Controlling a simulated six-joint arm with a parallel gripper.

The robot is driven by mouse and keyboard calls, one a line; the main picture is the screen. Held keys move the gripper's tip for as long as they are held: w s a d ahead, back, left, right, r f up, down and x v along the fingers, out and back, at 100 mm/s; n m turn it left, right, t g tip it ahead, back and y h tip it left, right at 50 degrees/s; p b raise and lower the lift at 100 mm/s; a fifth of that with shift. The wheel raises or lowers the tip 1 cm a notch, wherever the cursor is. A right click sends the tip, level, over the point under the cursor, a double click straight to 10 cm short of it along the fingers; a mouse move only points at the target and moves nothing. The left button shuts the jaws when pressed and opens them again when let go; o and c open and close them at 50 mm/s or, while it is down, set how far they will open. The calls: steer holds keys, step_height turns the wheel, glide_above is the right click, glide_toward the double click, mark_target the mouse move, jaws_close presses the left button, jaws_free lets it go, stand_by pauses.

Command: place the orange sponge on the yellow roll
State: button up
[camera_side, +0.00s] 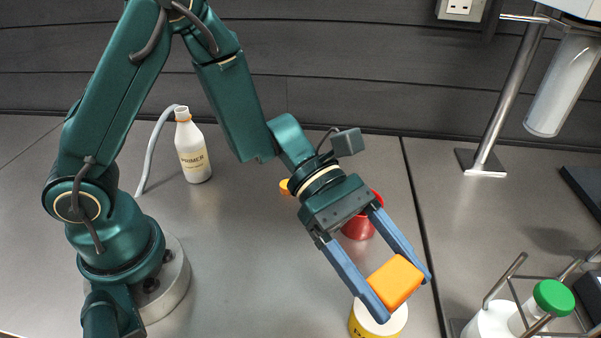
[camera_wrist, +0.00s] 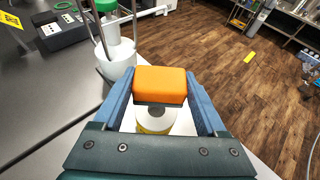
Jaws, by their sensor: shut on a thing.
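The orange sponge (camera_side: 395,281) is a small rounded block held between the two blue fingers of my gripper (camera_side: 402,291). In the wrist view the sponge (camera_wrist: 160,85) sits between the fingertips. The yellow roll (camera_side: 378,322) has a white top and a yellow side, and stands upright on the table near the front edge of the side view. The sponge is over the roll's top; I cannot tell whether they touch. In the wrist view the roll (camera_wrist: 155,122) shows behind and below the sponge, partly hidden by it.
A red cup (camera_side: 360,226) stands behind my gripper. A white bottle (camera_side: 192,150) is at the back left. A metal rack with a green-capped bottle (camera_side: 553,297) stands at the right. A metal stand (camera_side: 488,160) is at the back right.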

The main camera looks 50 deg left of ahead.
mark_target(384, 297)
steer(key=shift+f, duration=2.05)
steer(key=o, duration=1.2)
steer(key=shift+f, duration=0.1)
steer(key=shift+o, duration=0.2)
